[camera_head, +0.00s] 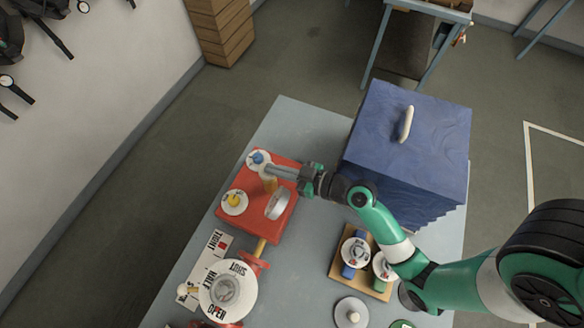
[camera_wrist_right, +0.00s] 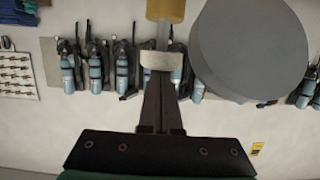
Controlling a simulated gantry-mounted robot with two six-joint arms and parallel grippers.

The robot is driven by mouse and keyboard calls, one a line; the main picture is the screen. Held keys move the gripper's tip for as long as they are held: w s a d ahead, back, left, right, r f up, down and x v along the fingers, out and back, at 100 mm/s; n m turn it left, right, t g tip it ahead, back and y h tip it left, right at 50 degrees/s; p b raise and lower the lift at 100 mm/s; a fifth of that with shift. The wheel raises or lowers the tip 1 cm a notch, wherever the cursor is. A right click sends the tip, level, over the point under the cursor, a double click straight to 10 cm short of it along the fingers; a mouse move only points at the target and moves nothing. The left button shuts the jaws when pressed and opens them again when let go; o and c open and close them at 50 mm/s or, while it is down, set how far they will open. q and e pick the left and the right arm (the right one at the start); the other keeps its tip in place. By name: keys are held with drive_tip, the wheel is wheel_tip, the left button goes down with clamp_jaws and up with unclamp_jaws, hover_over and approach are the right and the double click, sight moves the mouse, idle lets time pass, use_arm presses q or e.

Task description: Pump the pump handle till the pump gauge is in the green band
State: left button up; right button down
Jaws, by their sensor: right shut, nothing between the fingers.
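A red unit (camera_head: 285,222) sits on the table, with a silver round gauge (camera_head: 277,204) standing on it. The gauge also shows as a large grey disc in the right wrist view (camera_wrist_right: 250,48); its dial face and needle are not readable. A tan-gold cylinder (camera_head: 269,184), which looks like part of the pump handle, is beside the gauge. It shows at the top of the wrist view (camera_wrist_right: 165,9) with a thin metal rod below it. My right gripper (camera_head: 268,170) is shut and empty, its tips close to that rod and cylinder; contact cannot be told. My left gripper is not in view.
A white SHUT/HALF/OPEN dial (camera_head: 228,291) stands in front. A large blue box (camera_head: 405,140) is right of my gripper. A wooden board (camera_head: 338,268) holds gauges below my arm.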

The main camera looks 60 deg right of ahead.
wheel_tip(320, 180, up, 4)
drive_tip(key=p, duration=0.3)
drive_tip(key=shift+r, duration=0.25)
use_arm(q)
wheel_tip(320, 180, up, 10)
drive_tip(key=p, duration=0.6)
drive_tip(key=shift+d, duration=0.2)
use_arm(e)
drive_tip(key=f+v, duration=0.1)
drive_tip(key=v, duration=0.8)
drive_tip(key=shift+s, duration=0.5)
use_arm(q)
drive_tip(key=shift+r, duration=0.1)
use_arm(e)
drive_tip(key=shift+d, duration=0.1)
